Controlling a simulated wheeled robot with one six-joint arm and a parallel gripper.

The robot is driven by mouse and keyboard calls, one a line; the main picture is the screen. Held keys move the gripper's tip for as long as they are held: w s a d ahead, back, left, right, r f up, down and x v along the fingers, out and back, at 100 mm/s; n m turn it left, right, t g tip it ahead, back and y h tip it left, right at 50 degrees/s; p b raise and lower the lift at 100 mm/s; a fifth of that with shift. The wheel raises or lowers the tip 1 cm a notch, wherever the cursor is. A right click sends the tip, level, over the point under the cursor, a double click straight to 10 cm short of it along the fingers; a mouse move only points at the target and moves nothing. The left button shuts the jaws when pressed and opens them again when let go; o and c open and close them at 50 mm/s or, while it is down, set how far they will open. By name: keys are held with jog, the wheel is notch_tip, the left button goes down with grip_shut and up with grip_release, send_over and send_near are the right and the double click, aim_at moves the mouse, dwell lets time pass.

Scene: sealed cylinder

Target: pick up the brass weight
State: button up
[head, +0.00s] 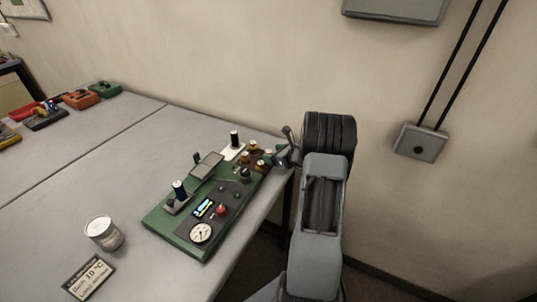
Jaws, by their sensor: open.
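Several small brass-coloured pieces with dark tops stand close together at the far right end of a green board (172,231); one brass weight (260,166) is among those nearest my gripper. They are small in the picture, and I cannot tell them all apart. My gripper (283,158) is at the board's right end, just right of the brass pieces, open, with nothing visible between its fingers. My arm hides part of the table edge behind it. I cannot tell whether a finger touches any piece.
The grey table (120,160) is clear mid-left.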

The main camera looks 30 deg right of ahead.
jog(key=shift+x, duration=1.1)
jog(key=c, duration=1.1)
jog(key=shift+c, duration=0.2)
jog(key=shift+r, duration=0.1)
